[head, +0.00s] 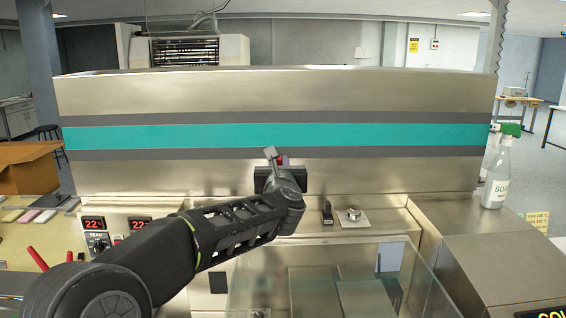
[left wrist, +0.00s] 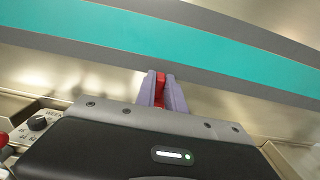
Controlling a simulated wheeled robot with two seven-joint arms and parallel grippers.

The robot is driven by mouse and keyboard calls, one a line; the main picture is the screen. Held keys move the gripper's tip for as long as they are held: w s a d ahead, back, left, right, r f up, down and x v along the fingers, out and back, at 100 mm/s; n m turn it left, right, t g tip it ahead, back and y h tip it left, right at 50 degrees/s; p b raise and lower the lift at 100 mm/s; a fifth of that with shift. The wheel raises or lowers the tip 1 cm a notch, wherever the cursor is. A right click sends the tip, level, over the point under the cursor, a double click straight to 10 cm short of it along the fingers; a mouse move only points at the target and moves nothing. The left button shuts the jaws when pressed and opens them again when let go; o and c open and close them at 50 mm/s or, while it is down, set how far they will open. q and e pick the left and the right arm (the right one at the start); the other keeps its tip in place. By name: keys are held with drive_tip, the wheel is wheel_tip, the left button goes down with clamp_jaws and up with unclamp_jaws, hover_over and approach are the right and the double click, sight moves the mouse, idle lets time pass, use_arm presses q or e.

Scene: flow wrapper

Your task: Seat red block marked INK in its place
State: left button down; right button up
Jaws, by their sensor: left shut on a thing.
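The red block (left wrist: 160,84) shows in the left wrist view between the two purple-grey fingers of my left gripper (left wrist: 162,90). The gripper is shut on it. In the head view only a small bit of red (head: 281,160) shows beside the fingers of my left gripper (head: 274,158), in front of the machine's steel front wall. No INK marking is readable from here. The block's place cannot be made out. My right gripper is not in view.
The steel machine wall with a teal stripe (head: 330,137) stands just beyond the gripper. A black switch (head: 327,212) and a round knob (head: 351,214) sit to its right, above a clear cover (head: 340,280). Temperature displays (head: 94,223) are at left, a spray bottle (head: 497,178) at right.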

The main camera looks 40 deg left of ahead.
use_arm(q)
drive_tip(key=shift+s+a, duration=0.1)
idle(0.3)
drive_tip(key=shift+f, duration=0.25)
wheel_tip(320, 180, down, 7)
drive_tip(key=b, duration=0.5)
drive_tip(key=shift+f+b, duration=0.1)
drive_tip(key=shift+b, duration=0.3)
drive_tip(key=shift+f+b, duration=0.4)
drive_tip(key=shift+b, duration=0.2)
drive_tip(key=shift+b, duration=0.75)
drive_tip(key=shift+f, duration=0.15)
idle(0.5)
drive_tip(key=shift+f+b, duration=0.2)
drive_tip(key=shift+b, duration=0.4)
